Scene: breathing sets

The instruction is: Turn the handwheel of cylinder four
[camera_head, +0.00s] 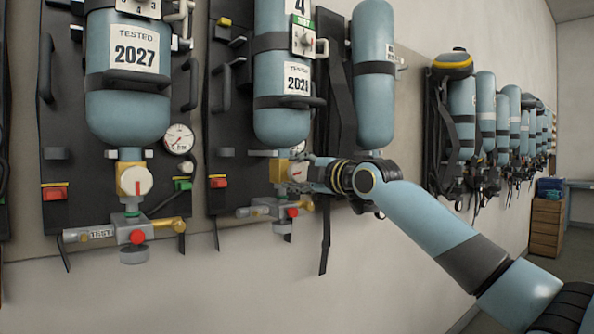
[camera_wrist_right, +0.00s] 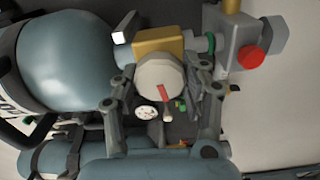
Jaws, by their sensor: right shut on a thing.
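Cylinder four (camera_head: 282,115) is blue-grey, with a "4" tag and a "TESTED" label, and hangs on a dark backplate. Below it is a brass valve block (camera_head: 278,170), which also shows in the wrist view (camera_wrist_right: 152,42). My right gripper (camera_head: 301,175) reaches this valve from the right. In the wrist view, the round pale handwheel (camera_wrist_right: 154,72) with a red mark lies between the fingers of my right gripper (camera_wrist_right: 165,85), which are shut on it. The gripper hides most of the handwheel in the head view. My left gripper is not in view.
A neighbouring cylinder (camera_head: 128,105) labelled 2027 hangs at left, with its own pale handwheel (camera_head: 136,181). A red knob (camera_head: 293,212) sits just below my gripper. Another cylinder (camera_head: 374,80) is close on the right. More sets line the wall; the floor below is clear.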

